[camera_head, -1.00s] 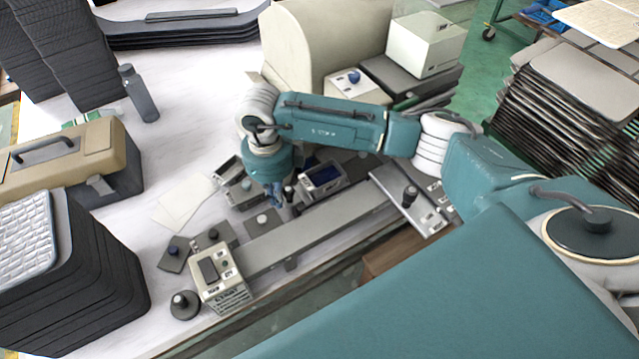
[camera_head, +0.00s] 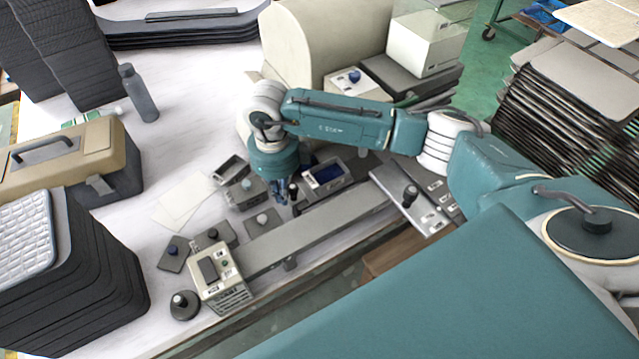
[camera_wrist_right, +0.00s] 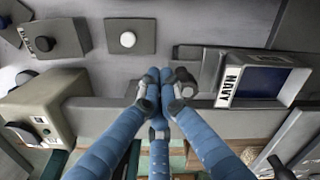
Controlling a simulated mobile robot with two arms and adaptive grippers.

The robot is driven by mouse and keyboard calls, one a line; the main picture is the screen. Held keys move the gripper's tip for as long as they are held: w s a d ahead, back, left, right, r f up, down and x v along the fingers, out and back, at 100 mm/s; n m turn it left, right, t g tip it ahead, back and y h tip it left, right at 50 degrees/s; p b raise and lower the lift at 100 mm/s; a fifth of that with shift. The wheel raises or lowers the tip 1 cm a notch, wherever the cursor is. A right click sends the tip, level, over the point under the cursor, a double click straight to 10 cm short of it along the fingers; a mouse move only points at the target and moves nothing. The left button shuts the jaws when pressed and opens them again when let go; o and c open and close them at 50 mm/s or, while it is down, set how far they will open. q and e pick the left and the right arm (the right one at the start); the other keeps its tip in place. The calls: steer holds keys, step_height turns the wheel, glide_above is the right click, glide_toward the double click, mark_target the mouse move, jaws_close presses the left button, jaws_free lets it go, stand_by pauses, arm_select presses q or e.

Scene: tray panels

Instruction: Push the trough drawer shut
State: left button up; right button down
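A grey box with a dark blue inside (camera_head: 324,174) stands on the table beside a long grey rail; I take it for the trough drawer. In the right wrist view it carries a "NAVY" label (camera_wrist_right: 231,80). A dark knob (camera_head: 293,190) on a grey arm sticks out from its left end, also in the right wrist view (camera_wrist_right: 184,76). My right gripper (camera_head: 280,194) is just left of this knob. In the right wrist view its blue fingers (camera_wrist_right: 160,84) are together and empty, close against the knob; contact is hard to tell. My left gripper is not in view.
A long grey rail (camera_head: 320,222) runs along the table front, from a beige control box (camera_head: 222,280) to a panel with a black knob (camera_head: 418,205). Small grey trays (camera_head: 232,168) and button plates (camera_head: 262,222) lie to the left. White paper (camera_head: 182,200) lies behind.

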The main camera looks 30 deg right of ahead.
mark_target(311, 179)
steer(key=shift+w+d+b, duration=0.1)
steer(key=shift+d+b, duration=0.45)
steer(key=shift+d, duration=2.4)
steer(key=shift+d+b, duration=0.55)
steer(key=shift+d, duration=1.1)
steer(key=shift+a, duration=0.65)
steer(key=shift+r+p, duration=1.85)
steer(key=shift+r, duration=1.7)
steer(key=shift+f, duration=0.1)
